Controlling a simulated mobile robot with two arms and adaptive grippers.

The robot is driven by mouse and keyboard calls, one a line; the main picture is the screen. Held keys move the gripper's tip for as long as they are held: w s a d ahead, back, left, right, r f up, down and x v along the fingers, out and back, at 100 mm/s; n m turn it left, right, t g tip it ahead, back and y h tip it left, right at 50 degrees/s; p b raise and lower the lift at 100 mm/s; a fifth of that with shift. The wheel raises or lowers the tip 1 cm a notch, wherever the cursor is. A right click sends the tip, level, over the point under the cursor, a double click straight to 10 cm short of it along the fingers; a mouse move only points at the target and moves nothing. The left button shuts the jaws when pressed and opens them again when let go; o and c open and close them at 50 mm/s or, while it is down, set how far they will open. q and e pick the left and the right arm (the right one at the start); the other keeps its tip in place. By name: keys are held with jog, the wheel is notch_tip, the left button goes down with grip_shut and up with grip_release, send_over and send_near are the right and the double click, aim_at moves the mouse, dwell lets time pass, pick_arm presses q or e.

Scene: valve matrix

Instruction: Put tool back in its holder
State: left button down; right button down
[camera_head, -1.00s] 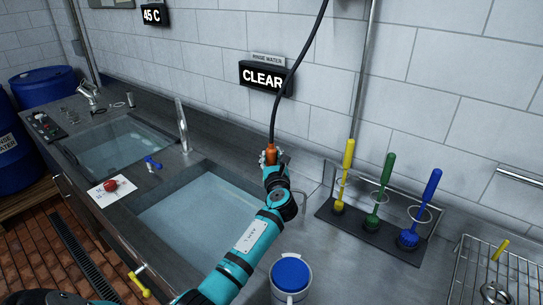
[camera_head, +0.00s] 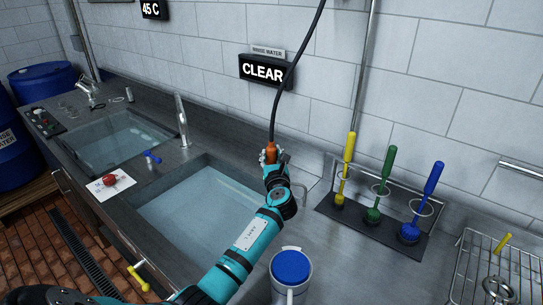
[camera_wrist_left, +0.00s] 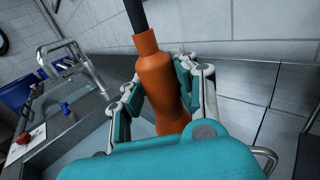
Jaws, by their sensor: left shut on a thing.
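My left gripper (camera_head: 271,158) is shut on an orange handle (camera_head: 271,150) with a black hose (camera_head: 288,80) rising from its top. The left wrist view shows the handle (camera_wrist_left: 160,80) upright between the fingers (camera_wrist_left: 155,95). The gripper is over the back right corner of the near sink basin. A thin metal loop (camera_head: 305,192) stands just right of the gripper; the wrist view shows part of it (camera_wrist_left: 265,158). The handle's lower end is hidden by the gripper and wrist. My right gripper is not in view.
A rack (camera_head: 330,208) right of the gripper holds yellow (camera_head: 346,165), green (camera_head: 382,180) and blue (camera_head: 428,195) brushes upright. A blue-topped jug (camera_head: 291,270) stands in front of it. A wire basket (camera_head: 495,270) is far right. Water-filled basins (camera_head: 195,215) lie left.

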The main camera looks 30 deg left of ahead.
pick_arm(q)
jog(key=shift+f, duration=0.4)
jog(key=c, duration=1)
grip_release()
jog(key=shift+o, duration=0.2)
notch_tip(320, 180, up, 10)
jog(key=shift+r, duration=0.1)
